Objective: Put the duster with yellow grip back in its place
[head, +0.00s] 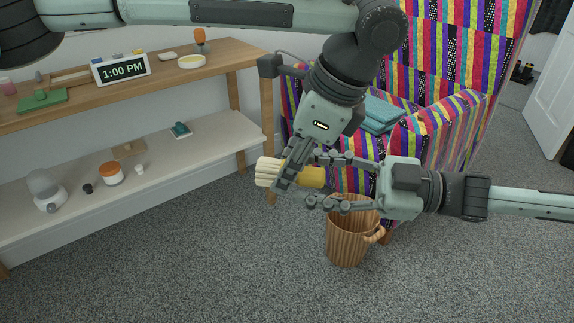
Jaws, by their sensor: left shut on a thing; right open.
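The duster has cream bristles (267,172) at its left end and a yellow grip (312,177) at its right end. It is held roughly level in the air in front of the armchair. My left gripper (284,180) comes down from above and is shut on the duster between bristles and grip, hiding its middle. My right gripper (315,180) comes in from the right and is open, one finger above the yellow grip and one below. I cannot tell whether those fingers touch it.
A wooden shelf unit (220,65) at left holds a clock (121,68), a yellow-rimmed dish (191,62), a green item (40,101) and small things on both levels. A striped armchair (455,60) bears folded teal cloth (382,114). A ribbed basket (347,240) stands below. Carpet at front is clear.

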